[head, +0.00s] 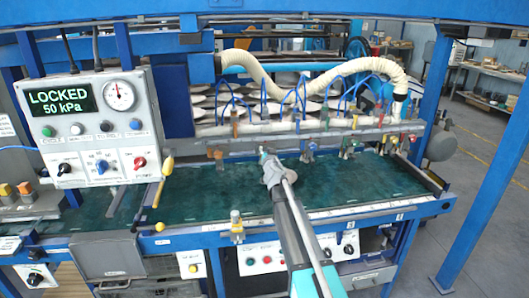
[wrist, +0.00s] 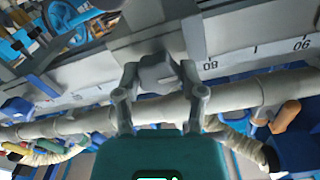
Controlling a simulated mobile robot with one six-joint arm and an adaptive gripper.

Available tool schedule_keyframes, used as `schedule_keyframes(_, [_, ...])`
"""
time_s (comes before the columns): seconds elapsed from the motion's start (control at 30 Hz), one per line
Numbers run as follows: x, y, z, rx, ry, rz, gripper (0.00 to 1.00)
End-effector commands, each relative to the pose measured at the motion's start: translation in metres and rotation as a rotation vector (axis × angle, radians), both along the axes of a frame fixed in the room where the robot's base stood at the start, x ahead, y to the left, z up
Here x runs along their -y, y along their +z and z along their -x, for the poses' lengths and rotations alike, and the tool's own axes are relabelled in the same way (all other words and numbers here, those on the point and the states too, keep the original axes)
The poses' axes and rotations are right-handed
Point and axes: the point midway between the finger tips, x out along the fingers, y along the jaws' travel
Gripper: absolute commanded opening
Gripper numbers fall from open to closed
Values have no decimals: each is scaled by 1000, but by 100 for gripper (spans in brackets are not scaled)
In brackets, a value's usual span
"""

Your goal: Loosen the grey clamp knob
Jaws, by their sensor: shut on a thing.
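In the head view my arm reaches up from the bottom, and my gripper (head: 266,158) is over the back part of the green bed (head: 225,190). The knob cannot be made out in the head view, where the gripper and wrist cover that spot.
A control panel (head: 95,125) at left has a display (head: 58,103) reading "LOCKED 50 kPa". A white pipe (wrist: 250,92) runs close behind the fingers in the wrist view. Several coloured valves and a cream hose (head: 275,75) line the back.

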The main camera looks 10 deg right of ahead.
Motion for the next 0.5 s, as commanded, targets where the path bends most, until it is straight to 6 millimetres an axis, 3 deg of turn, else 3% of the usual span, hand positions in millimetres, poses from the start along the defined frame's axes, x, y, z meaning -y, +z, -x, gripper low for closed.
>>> schedule_keyframes(0.5, [4,1,-1,4,20,129,2])
